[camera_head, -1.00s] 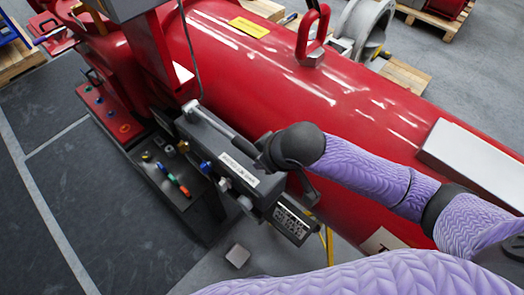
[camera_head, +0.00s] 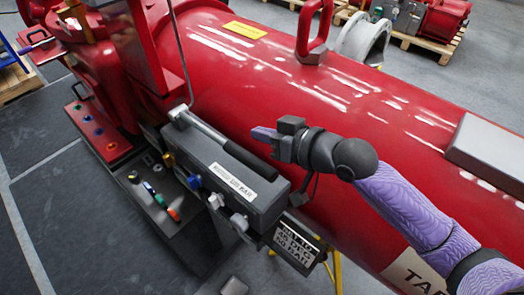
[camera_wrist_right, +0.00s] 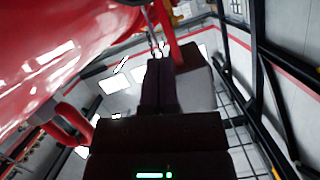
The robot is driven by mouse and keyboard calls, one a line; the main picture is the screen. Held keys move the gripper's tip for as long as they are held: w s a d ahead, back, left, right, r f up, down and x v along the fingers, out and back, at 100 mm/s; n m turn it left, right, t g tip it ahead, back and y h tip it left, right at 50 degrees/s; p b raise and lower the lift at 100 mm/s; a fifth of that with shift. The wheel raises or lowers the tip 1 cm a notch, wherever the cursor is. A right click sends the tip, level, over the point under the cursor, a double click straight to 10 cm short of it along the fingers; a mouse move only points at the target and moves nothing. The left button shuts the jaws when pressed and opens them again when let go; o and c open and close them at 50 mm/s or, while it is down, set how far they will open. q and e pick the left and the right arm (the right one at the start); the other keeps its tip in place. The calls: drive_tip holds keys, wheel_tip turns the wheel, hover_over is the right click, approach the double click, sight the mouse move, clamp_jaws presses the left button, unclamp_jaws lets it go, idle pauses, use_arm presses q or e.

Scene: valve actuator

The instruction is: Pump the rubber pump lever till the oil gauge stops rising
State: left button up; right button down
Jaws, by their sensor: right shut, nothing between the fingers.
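The pump lever (camera_head: 222,139) is a thin metal rod with a black rubber grip. It lies low along the top of the grey pump box (camera_head: 212,165), in the head view. My right gripper (camera_head: 262,133) is shut and empty. It appears just above and behind the grip's right end in the head view, apparently apart from it. In the right wrist view its dark fingers (camera_wrist_right: 159,86) are together, and I cannot make out the lever there. I cannot pick out the oil gauge in either view. My left gripper is not in view.
A large red cylinder (camera_head: 310,85) lies behind the pump box, with a red lifting eye (camera_head: 314,30) on top. A panel with coloured knobs (camera_head: 160,195) stands in front. A lettered plate (camera_head: 297,243) hangs at the box's right end. Dark floor mats (camera_head: 60,215) lie clear at left.

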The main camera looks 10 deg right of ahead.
drive_tip(key=f, duration=0.2)
drive_tip(key=s+f, duration=0.1)
drive_tip(key=f, duration=0.1)
drive_tip(key=shift+a+b, duration=0.25)
drive_tip(key=shift+b, duration=0.1)
